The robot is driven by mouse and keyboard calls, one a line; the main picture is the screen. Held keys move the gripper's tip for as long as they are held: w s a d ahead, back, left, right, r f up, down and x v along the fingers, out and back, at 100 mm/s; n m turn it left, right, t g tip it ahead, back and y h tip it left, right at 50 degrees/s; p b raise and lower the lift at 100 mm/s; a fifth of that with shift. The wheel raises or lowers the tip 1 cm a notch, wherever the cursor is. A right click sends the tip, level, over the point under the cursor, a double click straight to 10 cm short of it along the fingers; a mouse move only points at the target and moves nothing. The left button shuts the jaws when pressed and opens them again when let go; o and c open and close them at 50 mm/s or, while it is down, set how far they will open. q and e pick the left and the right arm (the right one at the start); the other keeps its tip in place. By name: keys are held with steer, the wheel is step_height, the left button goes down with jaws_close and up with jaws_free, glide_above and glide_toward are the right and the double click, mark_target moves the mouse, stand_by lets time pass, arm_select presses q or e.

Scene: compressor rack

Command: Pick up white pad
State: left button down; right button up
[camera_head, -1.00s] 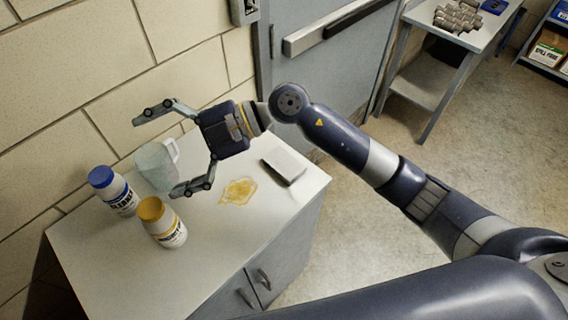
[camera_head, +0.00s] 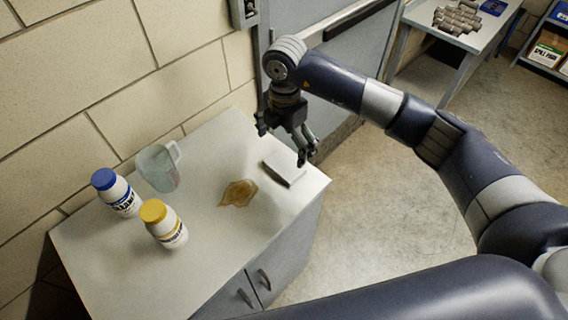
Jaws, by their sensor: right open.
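The white pad (camera_head: 284,170) lies flat on the cabinet top near its right edge, just right of a yellow-brown spill. My right gripper (camera_head: 283,146) points down above the pad's far side. Its fingers are spread open and empty, with one finger close to the pad's upper right corner. I cannot tell whether that finger touches the pad. My left gripper is not in view.
The cabinet top (camera_head: 120,262) also holds a clear measuring jug (camera_head: 160,167), a blue-capped bottle (camera_head: 115,192), a yellow-capped bottle (camera_head: 163,224) and the spill (camera_head: 238,193). A wall stands behind, and a grey door (camera_head: 350,60) is beyond the arm.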

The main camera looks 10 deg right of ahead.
mark_target(284, 164)
steer(key=shift+f, duration=0.7)
steer(key=shift+s+f+p, duration=0.15)
steer(key=shift+f+p, duration=0.15)
steer(key=shift+p, duration=0.2)
steer(key=f+p, duration=0.1)
steer(key=f, duration=0.2)
steer(key=shift+s+a+f+p, duration=0.15)
steer(key=shift+s+f+p, duration=0.1)
steer(key=shift+p, duration=0.15)
steer(key=shift+w+f, duration=0.1)
steer(key=shift+f, duration=0.45)
steer(key=c, duration=0.7)
